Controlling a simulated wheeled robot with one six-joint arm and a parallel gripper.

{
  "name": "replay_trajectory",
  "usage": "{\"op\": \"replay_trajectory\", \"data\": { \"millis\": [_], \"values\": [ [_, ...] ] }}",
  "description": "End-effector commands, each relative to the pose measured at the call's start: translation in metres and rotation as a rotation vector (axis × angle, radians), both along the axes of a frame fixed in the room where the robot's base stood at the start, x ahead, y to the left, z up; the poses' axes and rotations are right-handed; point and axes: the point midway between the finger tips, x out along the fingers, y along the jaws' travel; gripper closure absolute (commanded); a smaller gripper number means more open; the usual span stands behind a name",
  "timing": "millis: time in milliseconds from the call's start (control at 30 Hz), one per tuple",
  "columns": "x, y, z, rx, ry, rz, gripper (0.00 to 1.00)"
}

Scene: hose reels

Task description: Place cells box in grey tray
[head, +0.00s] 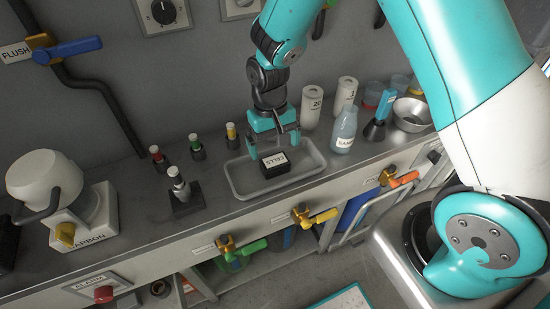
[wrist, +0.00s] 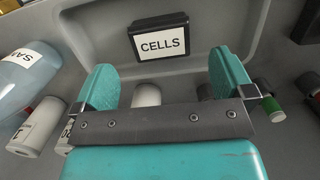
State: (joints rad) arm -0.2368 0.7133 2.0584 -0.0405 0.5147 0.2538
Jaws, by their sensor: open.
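The cells box (head: 274,164) is a small black box with a white label. It sits inside the grey tray (head: 240,190) on the counter. In the wrist view the box (wrist: 160,38) shows its label reading CELLS, and it rests on the tray floor (wrist: 215,28). My gripper (head: 274,148) is over the tray, just behind and above the box. In the wrist view my gripper (wrist: 160,85) has its two teal fingers apart with nothing between them, and the box lies beyond the fingertips.
White cylinders (head: 312,106) and a labelled bottle (head: 344,130) stand right of the tray, with a metal bowl (head: 411,114) farther right. Small capped vials (head: 197,147) stand to the left. A white CARBON device (head: 85,218) is at far left. Coloured valves (head: 316,216) line the counter front.

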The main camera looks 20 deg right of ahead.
Motion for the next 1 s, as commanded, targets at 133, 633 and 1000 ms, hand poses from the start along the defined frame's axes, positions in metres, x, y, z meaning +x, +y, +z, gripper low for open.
{"op": "replay_trajectory", "data": {
  "millis": [133,633,1000],
  "values": [
    [0.006,0.000,0.030,0.001,-0.005,0.000,0.00],
    [-0.049,0.024,0.144,0.160,-0.091,0.190,0.00],
    [-0.180,0.047,0.222,0.377,-0.240,0.545,0.00]
  ]
}}
